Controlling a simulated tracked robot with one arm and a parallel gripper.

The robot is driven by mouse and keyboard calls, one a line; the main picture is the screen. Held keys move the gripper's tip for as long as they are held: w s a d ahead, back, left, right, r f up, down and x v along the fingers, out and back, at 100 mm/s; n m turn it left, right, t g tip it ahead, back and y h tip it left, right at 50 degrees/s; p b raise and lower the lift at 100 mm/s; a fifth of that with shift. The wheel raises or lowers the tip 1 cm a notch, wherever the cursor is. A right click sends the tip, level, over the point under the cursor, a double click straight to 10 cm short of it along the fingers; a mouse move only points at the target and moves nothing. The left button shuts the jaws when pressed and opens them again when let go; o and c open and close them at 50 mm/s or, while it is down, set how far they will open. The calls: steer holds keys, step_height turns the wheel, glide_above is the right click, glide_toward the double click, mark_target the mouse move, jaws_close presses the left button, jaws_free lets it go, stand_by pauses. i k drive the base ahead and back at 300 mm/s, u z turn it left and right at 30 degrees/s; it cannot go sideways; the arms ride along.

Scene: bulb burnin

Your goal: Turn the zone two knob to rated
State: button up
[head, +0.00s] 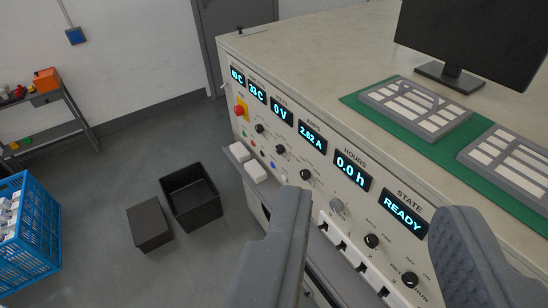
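A cream control panel (300,160) runs diagonally from the back left to the front right. It carries a row of black knobs: an upper one (259,128), a second (280,149), a third (305,174), and two lower right ones, (371,240) and (410,279). A grey knob (336,205) sits between them. The small labels are too blurred to tell which knob is zone two. My gripper (372,206) is open and empty, its fingers in front of the panel's lower right part, with the grey knob visible between them. Contact with the panel is not visible.
Lit displays read 45 C, 23 C, 0 V, 2.62 A, 0.0 h and READY (404,213). A red button on yellow (240,110) is at the panel's far end. Black bins (190,195) and a blue crate (30,225) stand on the floor at left. A monitor (470,35) stands on top.

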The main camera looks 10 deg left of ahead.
mark_target(280, 148)
steer(key=u, duration=0.5)
steer(key=k, duration=1.15)
steer(key=u, duration=1)
steer(key=i, duration=1.75)
steer(key=z, duration=0.85)
steer(key=i, duration=0.55)
steer(key=z, duration=0.45)
